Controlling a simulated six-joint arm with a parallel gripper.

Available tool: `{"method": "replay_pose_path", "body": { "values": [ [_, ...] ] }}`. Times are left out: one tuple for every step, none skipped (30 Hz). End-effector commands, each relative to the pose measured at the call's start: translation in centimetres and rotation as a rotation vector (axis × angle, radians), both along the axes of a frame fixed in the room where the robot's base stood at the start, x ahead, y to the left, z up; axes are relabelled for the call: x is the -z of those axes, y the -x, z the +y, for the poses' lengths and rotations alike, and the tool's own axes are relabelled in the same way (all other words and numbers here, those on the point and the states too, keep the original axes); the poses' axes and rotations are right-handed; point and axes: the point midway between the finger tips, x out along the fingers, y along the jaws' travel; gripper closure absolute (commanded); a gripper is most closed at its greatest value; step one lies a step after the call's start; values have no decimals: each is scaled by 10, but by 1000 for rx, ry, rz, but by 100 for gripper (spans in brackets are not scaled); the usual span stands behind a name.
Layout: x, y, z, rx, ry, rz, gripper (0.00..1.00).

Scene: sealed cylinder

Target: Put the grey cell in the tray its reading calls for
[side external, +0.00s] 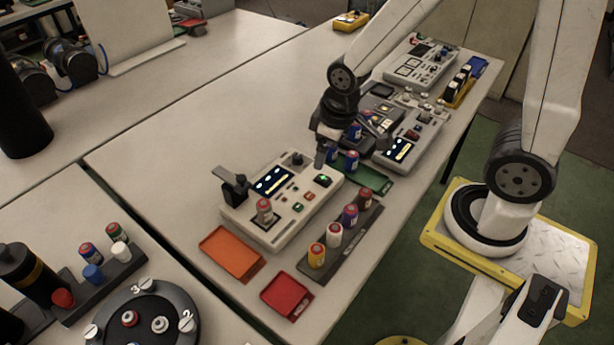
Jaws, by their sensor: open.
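A grey cell with a red top (264,211) stands upright on the front left part of a white tester (297,228). The tester has a lit display (272,181) whose reading is too small to make out. A green light (324,180) shows near its right end. An orange tray (231,252) and a red tray (287,296) lie in front of it and look empty. A green tray (372,179) lies behind its right end.
A dark rack (318,266) holds yellow, white, purple and red-topped cells right of the tester. A black clamp-like arm (235,187) rises at the tester's left. A second instrument (405,141) stands behind. Open table lies left of the tester.

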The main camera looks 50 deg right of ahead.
Motion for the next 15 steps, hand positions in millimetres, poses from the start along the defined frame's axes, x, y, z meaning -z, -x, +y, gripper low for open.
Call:
{"method": "replay_pose_path", "body": {
  "values": [
    [4, -8, 7, -74, 11, 15, 10],
    [6, -13, 11, -122, 18, 22, 10],
    [9, -19, 16, -189, 27, 32, 10],
    [12, -24, 21, -241, 35, 42, 10],
    [15, -28, 26, -294, 42, 50, 10],
    [19, -35, 33, -367, 50, 61, 10],
    [23, -39, 38, -421, 57, 70, 10],
    [26, -43, 43, -474, 63, 77, 10],
    [31, -49, 50, -546, 71, 87, 10],
    [34, -53, 55, -600, 77, 96, 10],
    [38, -56, 60, -655, 82, 104, 10],
    [43, -61, 67, -726, 88, 113, 10],
    [47, -65, 73, -777, 93, 120, 10],
    [51, -67, 78, -823, 96, 127, 10],
    [55, -70, 83, -881, 100, 135, 10]
  ]
}}
